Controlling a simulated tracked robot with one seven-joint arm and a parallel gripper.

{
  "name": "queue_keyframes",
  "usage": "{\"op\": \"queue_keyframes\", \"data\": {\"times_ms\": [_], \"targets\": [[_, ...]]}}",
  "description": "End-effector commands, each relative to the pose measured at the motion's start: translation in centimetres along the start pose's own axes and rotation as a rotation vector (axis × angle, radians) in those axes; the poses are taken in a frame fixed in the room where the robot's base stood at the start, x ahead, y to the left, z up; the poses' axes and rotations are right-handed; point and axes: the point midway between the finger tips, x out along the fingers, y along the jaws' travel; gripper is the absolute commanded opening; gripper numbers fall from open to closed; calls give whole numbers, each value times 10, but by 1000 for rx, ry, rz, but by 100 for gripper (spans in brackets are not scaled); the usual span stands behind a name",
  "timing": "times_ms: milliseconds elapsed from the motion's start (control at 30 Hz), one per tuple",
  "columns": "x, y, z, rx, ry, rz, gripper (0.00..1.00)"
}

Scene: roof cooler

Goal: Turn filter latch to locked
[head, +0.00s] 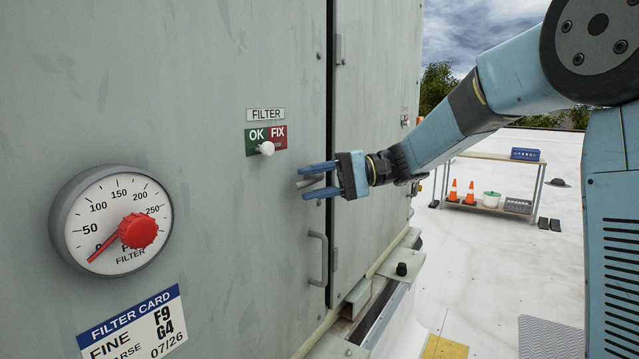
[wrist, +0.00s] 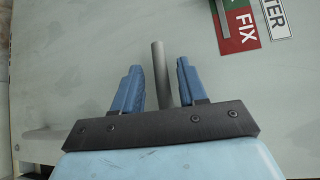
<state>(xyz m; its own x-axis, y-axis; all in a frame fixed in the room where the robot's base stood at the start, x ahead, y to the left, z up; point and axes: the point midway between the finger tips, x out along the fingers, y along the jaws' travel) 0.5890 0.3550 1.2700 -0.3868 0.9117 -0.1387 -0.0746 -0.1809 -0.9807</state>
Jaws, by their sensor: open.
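The filter latch, a plain grey bar (head: 311,181), stands on the cabinet front near the door seam. My gripper (head: 305,182) reaches in from the right, with one blue finger above the bar and one below. In the wrist view the bar (wrist: 159,70) lies between the two fingers of my gripper (wrist: 157,70), with a gap on each side. My gripper is open and not closed on it. The latch's base and any locked mark are hidden or cannot be made out.
The cabinet face carries a red-needled gauge (head: 112,222), an OK/FIX plate (head: 280,136) with a white knob (head: 266,148), and a filter card (head: 133,330). A door handle (head: 318,258) sits below my gripper. A shelf with cones (head: 470,190) stands far right on open white roof.

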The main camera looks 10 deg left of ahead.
Motion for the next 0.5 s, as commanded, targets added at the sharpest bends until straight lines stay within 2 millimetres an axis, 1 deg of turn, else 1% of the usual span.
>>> {"op": "queue_keyframes", "data": {"times_ms": [67, 400, 500], "targets": [[0, 0, 0, 0, 0, 0, 40], [0, 0, 0, 1, -1, 0, 7], [0, 0, 0, 1, -1, 0, 0]]}}
